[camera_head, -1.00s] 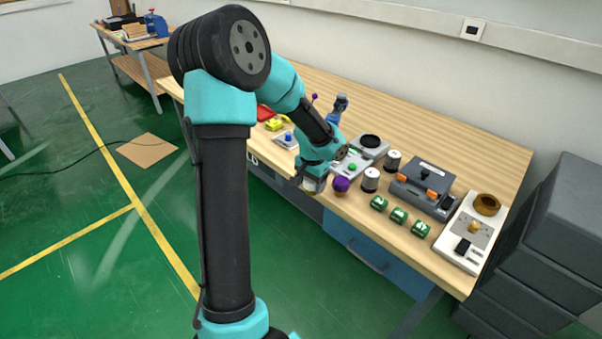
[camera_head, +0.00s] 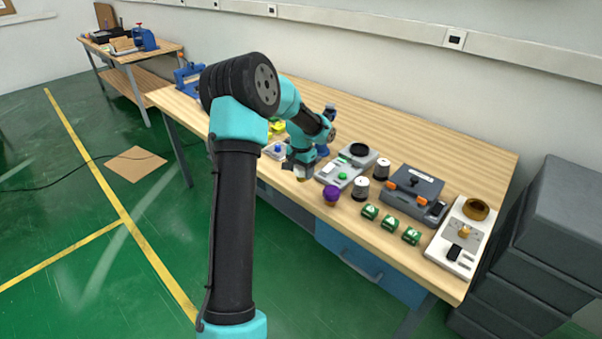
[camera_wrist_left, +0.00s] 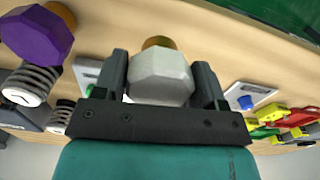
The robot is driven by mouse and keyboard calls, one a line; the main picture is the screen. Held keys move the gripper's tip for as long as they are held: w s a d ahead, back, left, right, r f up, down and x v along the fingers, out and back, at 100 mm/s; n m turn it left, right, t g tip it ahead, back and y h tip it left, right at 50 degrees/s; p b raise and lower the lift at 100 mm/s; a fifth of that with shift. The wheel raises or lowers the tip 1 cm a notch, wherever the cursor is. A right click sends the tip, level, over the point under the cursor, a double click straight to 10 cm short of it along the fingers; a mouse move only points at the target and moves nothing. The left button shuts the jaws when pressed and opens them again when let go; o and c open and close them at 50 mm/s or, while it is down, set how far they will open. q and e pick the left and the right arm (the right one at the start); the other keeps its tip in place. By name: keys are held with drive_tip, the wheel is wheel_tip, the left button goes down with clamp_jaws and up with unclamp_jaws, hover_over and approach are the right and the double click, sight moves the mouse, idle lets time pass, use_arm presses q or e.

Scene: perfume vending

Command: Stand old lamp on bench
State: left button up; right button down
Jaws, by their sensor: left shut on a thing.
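A pale, faceted lamp (camera_wrist_left: 161,77) with a brass-coloured end sits between the fingers of my left gripper in the left wrist view. My left gripper (camera_wrist_left: 163,92) is shut on it. In the head view my left gripper (camera_head: 299,168) is low over the front part of the wooden bench (camera_head: 440,142), left of a purple lamp-like piece (camera_head: 331,193). Only a small pale and yellowish bit of the held lamp shows there. I cannot tell whether it touches the bench top. My right gripper is not in view.
Right of the gripper are a grey device with a green button (camera_head: 336,177), black-and-white springs (camera_head: 360,187), green blocks (camera_head: 390,223), a dark grey box (camera_head: 412,190) and a white panel (camera_head: 460,238). Yellow parts (camera_head: 278,127) lie to the left. The back of the bench is clear.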

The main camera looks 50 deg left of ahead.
use_arm(q)
drive_tip(key=shift+w+a+f, duration=0.15)
drive_tip(key=shift+w+a, duration=0.95)
drive_tip(key=shift+a, duration=0.1)
drive_tip(key=shift+f, duration=1.75)
drive_tip(key=shift+f, duration=0.15)
drive_tip(key=o, duration=0.9)
drive_tip(key=shift+o, duration=0.2)
wheel_tip(320, 180, up, 12)
drive_tip(key=shift+r, duration=0.2)
